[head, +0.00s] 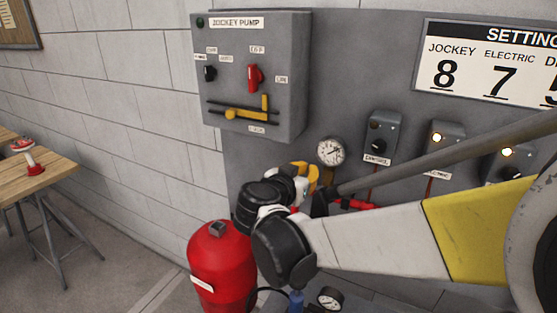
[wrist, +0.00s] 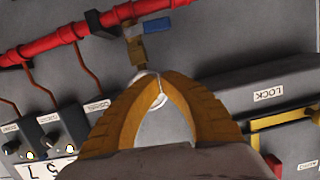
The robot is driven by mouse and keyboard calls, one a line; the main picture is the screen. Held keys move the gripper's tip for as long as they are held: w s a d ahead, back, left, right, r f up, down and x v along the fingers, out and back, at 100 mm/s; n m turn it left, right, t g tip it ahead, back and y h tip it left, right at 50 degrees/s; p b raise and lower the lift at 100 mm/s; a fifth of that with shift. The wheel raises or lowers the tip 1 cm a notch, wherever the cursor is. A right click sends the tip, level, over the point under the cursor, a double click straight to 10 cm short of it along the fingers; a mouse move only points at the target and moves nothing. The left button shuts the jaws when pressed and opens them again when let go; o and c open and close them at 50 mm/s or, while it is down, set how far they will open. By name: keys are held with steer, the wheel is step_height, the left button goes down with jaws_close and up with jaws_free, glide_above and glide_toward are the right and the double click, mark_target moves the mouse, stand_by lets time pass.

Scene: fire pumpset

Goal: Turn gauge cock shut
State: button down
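The gauge cock shows in the wrist view as a small brass valve body (wrist: 135,48) below the red pipe, with a blue lever handle (wrist: 157,26) sticking out to the right, roughly crosswise to the body. My gripper (wrist: 160,82) has its yellow fingers drawn together at the tips, with nothing visibly held. The tips lie below the brass body and apart from the blue handle in that picture. A pale round gauge (wrist: 165,122) shows in the gap between the fingers, mostly hidden. In the head view, the gauge (head: 330,151) is just above my gripper (head: 314,172), and my arm hides the cock.
The grey jockey pump box (head: 252,75) juts from the panel at upper left. A red cylinder (head: 222,262) stands below, and a wooden table (head: 45,170) is far left.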

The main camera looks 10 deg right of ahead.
steer(key=w+d+f+b, duration=0.2)
steer(key=w+f, duration=0.2)
steer(key=f, duration=0.1)
steer(key=shift+w+d+f+b, duration=0.2)
steer(key=shift+d+b, duration=0.05)
steer(key=shift+b, duration=0.05)
steer(key=shift+a+f+b, duration=0.15)
steer(key=shift+f+b, duration=0.25)
steer(key=shift+f, duration=0.2)
steer(key=shift+w, duration=0.1)
